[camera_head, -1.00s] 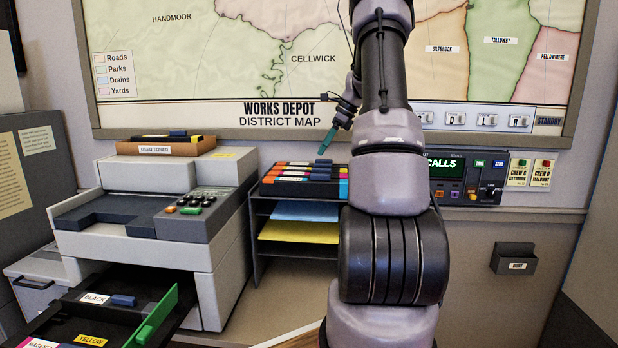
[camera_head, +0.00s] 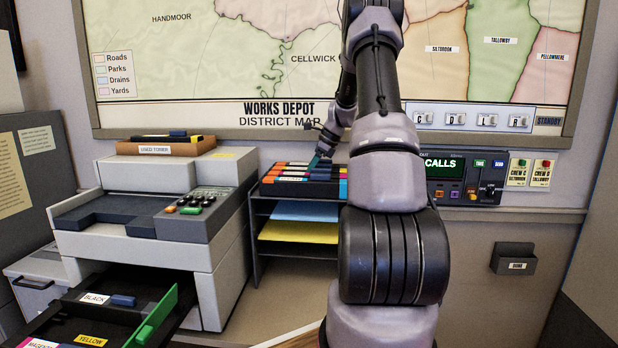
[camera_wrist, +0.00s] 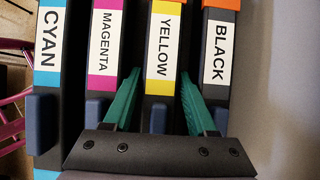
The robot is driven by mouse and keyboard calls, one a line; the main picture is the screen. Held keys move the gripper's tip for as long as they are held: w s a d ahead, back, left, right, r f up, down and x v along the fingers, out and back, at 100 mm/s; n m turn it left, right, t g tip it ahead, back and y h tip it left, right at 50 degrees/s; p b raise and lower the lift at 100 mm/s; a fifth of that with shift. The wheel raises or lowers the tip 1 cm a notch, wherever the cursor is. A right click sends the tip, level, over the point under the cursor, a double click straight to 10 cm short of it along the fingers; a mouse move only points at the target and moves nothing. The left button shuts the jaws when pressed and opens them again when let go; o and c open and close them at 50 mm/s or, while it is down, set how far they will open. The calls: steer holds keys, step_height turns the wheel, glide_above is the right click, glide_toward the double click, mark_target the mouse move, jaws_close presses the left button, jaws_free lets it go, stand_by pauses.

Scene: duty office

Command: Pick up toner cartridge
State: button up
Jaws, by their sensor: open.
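Several toner cartridges lie side by side on top of the dark shelf rack (camera_head: 252,222) in the head view. In the wrist view they read cyan (camera_wrist: 48,75), magenta (camera_wrist: 101,70), yellow (camera_wrist: 164,75) and black (camera_wrist: 216,70), each with a blue tab at its near end. My gripper (camera_wrist: 158,95) is open, its green fingers on either side of the yellow cartridge near its blue tab. Whether the fingers touch it, I cannot tell. In the head view my gripper (camera_head: 317,161) is over the row, partly hidden by my arm.
The printer (camera_head: 150,210) stands left with its drawer open, holding black and yellow labelled slots and a green flap (camera_head: 158,317). A used toner tray (camera_head: 200,146) sits on top. A call console (camera_head: 470,180) is at the right, under the wall map.

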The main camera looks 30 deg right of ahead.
steer(key=shift+c, duration=0.3)
jaws_close()
steer(key=shift+r, duration=0.1)
stand_by(1.0)
